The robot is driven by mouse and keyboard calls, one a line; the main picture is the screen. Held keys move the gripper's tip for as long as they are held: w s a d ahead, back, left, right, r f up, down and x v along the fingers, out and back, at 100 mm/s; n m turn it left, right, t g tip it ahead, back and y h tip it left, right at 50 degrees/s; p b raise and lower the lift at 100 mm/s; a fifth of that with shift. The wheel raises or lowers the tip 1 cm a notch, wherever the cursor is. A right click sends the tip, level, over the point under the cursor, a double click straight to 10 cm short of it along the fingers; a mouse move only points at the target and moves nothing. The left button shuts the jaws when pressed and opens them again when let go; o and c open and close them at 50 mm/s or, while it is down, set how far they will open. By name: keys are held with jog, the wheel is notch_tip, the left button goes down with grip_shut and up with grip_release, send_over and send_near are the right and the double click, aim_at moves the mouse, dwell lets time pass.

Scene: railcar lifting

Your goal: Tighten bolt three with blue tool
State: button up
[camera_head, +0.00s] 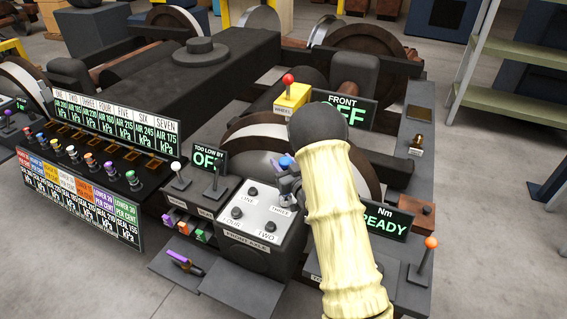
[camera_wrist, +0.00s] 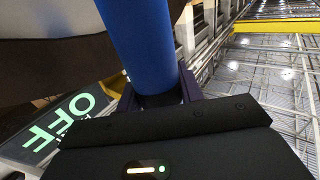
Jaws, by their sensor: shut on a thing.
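The bolt plate (camera_head: 262,212), marked FRONT AXLE, has bolts labelled ONE, TWO, THREE and FOUR. Bolt one (camera_head: 252,191), bolt four (camera_head: 237,212) and bolt two (camera_head: 268,228) show as dark knobs. My gripper (camera_head: 289,184) is over the plate's far right corner, by the THREE label. It is shut on the blue tool (camera_head: 286,161), whose blue end sticks up above the jaws. The tool also fills the middle of the wrist view (camera_wrist: 140,40), between the fingers (camera_wrist: 158,96). Bolt three and the tool's lower end are hidden, so contact cannot be told.
The Nm display (camera_head: 384,221) reads READY. The TOO LOW BY display (camera_head: 209,158) shows OFF. A purple tool (camera_head: 184,262) lies on a low tray at front left. An orange-knobbed lever (camera_head: 430,243) stands right, a red-knobbed WHEEL lever (camera_head: 289,80) behind, and a white-knobbed lever (camera_head: 176,168) left.

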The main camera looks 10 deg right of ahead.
jog(key=shift+f, duration=0.3)
dwell(0.9)
jog(key=shift+w+r+p, duration=0.15)
jog(key=shift+r+p, duration=0.8)
jog(key=shift+r, duration=1.8)
jog(key=shift+r+p, duration=0.65)
jog(key=shift+r, duration=0.2)
